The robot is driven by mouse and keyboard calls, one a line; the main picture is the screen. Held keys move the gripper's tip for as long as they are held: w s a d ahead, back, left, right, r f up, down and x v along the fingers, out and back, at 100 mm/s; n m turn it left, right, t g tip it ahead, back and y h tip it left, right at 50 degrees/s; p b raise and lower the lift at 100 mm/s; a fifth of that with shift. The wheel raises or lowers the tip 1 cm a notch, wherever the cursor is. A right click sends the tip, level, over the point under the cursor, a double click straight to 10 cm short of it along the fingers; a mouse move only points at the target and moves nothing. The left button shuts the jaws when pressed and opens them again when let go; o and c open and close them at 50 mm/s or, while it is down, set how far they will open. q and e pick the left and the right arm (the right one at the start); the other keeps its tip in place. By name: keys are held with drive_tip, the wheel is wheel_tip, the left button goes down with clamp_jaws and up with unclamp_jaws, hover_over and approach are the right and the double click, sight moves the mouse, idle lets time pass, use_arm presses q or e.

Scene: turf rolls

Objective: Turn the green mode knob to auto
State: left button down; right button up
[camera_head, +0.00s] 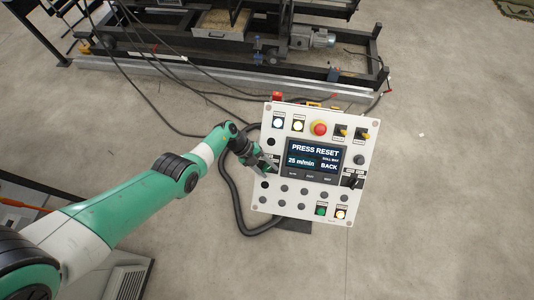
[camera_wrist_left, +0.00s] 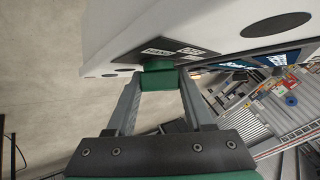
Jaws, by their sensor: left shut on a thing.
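The green mode knob (camera_wrist_left: 158,78) sticks out from the white control panel under a black label plate (camera_wrist_left: 172,50). The plate's small text is too skewed to read surely, so I cannot tell the knob's setting. My left gripper (camera_wrist_left: 158,92) is shut on the knob, one finger on each side. In the head view my left gripper (camera_head: 270,168) reaches the left side of the white control panel (camera_head: 335,125), covering most of the knob. The panel's screen (camera_head: 313,160) reads "PRESS RESET" and "25 m/min". My right gripper is not in view.
A dark machine frame (camera_head: 230,65) stands behind.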

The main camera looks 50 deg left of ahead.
use_arm(q)
drive_tip(key=shift+f, duration=0.1)
idle(0.3)
drive_tip(key=shift+c, duration=1.4)
unclamp_jaws()
drive_tip(key=shift+a+r, duration=0.1)
drive_tip(key=shift+r, duration=0.2)
drive_tip(key=p+v, duration=0.6)
drive_tip(key=v, duration=0.5)
drive_tip(key=shift+p, duration=0.4)
